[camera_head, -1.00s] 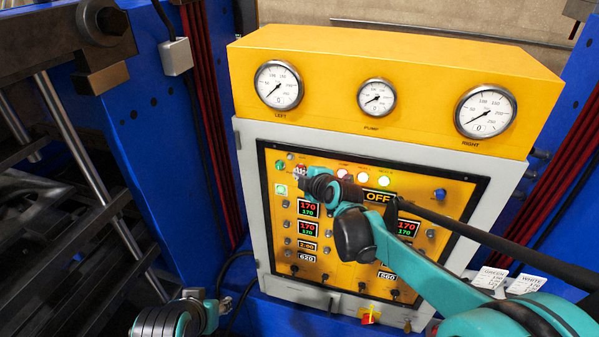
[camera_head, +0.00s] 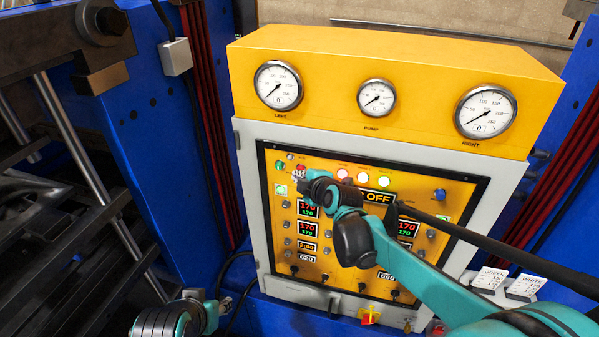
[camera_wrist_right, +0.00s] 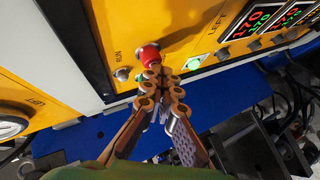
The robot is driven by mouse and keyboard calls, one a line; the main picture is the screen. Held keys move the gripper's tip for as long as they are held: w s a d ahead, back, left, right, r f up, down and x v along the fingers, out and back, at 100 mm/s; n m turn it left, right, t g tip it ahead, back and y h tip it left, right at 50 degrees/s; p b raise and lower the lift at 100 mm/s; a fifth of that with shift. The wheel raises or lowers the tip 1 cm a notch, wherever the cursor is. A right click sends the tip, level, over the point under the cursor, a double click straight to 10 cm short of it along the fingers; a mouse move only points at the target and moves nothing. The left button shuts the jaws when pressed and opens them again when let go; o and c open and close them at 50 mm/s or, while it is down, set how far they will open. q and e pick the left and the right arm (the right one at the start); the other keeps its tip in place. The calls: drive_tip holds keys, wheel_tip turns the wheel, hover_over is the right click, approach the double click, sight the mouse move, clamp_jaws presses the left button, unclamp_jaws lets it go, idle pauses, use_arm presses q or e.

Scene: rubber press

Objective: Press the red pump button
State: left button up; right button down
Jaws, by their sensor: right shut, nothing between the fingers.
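The red pump button (camera_head: 301,168) is at the upper left of the yellow control panel (camera_head: 420,185). It also shows in the right wrist view (camera_wrist_right: 149,55) as a red round cap. My right gripper (camera_head: 297,182) is just below the button in the head view. In the right wrist view its closed fingertips (camera_wrist_right: 155,72) are right by the button's edge; I cannot tell whether they touch it. The gripper is shut and empty. My left gripper (camera_head: 218,305) is low at the left, away from the panel, and its fingers are too unclear to judge.
A green button (camera_head: 280,166) sits left of the red one. A yellow housing with gauges (camera_head: 376,98) is above the panel. A blue press column (camera_head: 140,130) stands at left.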

drive_tip(key=shift+s+a, duration=0.15)
drive_tip(key=shift+s, duration=0.4)
drive_tip(key=s, duration=0.1)
drive_tip(key=s+a, duration=0.1)
drive_tip(key=s, duration=0.2)
drive_tip(key=shift+s+a, duration=0.3)
drive_tip(key=shift+s, duration=0.1)
idle(0.5)
drive_tip(key=s+d+f+m+g+h+b, duration=0.1)
drive_tip(key=s+d+f+m+b, duration=0.5)
drive_tip(key=f+b, duration=0.5)
drive_tip(key=s+d+f+m+g+h+b, duration=0.2)
drive_tip(key=s+d+f+m+b, duration=0.4)
drive_tip(key=f, duration=1.1)
drive_tip(key=s+d+f+m+g+h+b, duration=0.1)
drive_tip(key=s+d+f+m+b, duration=0.5)
drive_tip(key=s+f+b, duration=0.8)
drive_tip(key=shift+m+g+h+b, duration=0.3)
drive_tip(key=shift+g+h+b, duration=0.15)
drive_tip(key=shift+b, duration=0.4)
